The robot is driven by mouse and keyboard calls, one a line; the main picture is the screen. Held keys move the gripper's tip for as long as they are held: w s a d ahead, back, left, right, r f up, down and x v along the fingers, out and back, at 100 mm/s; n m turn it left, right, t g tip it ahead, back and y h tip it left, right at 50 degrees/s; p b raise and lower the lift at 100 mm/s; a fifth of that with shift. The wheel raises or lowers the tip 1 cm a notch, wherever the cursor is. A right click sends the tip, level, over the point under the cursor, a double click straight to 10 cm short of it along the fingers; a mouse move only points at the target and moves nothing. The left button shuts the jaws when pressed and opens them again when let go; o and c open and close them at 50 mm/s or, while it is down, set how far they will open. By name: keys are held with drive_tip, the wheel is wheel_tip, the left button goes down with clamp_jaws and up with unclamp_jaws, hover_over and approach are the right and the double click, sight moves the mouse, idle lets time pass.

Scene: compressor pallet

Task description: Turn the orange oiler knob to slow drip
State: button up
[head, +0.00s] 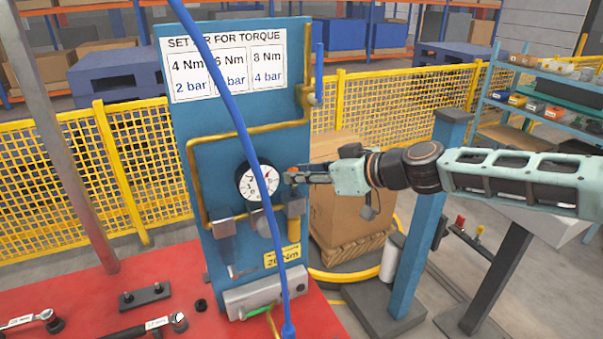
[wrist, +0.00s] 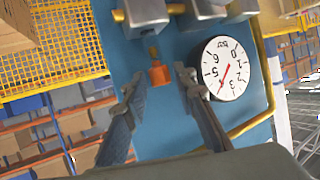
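My gripper (wrist: 162,82) is open. One finger is to the left of the knob and the other to the right, with gaps on both sides. I cannot tell how deep the knob sits between the fingertips. In the head view my gripper (head: 290,177) is at the blue panel (head: 220,130), just right of the dial gauge, and largely hides the knob. The knob's turn setting cannot be read.
The round pressure gauge (wrist: 225,68) is close beside my right finger in the wrist view. A blue hose (head: 240,125) hangs in front of the panel. Yellow pipes run along the panel. Tools (head: 35,320) lie on the red surface (head: 80,285) at left.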

clamp_jaws()
drive_tip(key=shift+s+m+h, duration=0.1)
drive_tip(key=shift+m+h, duration=0.2)
drive_tip(key=shift+m, duration=0.1)
drive_tip(key=m+t+h+p, duration=0.1)
drive_tip(key=m+h, duration=0.1)
drive_tip(key=m+t+h+p, duration=0.1)
drive_tip(key=m+h, duration=0.1)
drive_tip(key=a+m+t+h+p, duration=0.1)
drive_tip(key=t, duration=0.1)
drive_tip(key=shift+s+a+m+h+p, duration=0.1)
drive_tip(key=shift+s+m+h+p, duration=0.2)
drive_tip(key=shift+m+h+p, duration=0.45)
drive_tip(key=shift+m+h, duration=0.15)
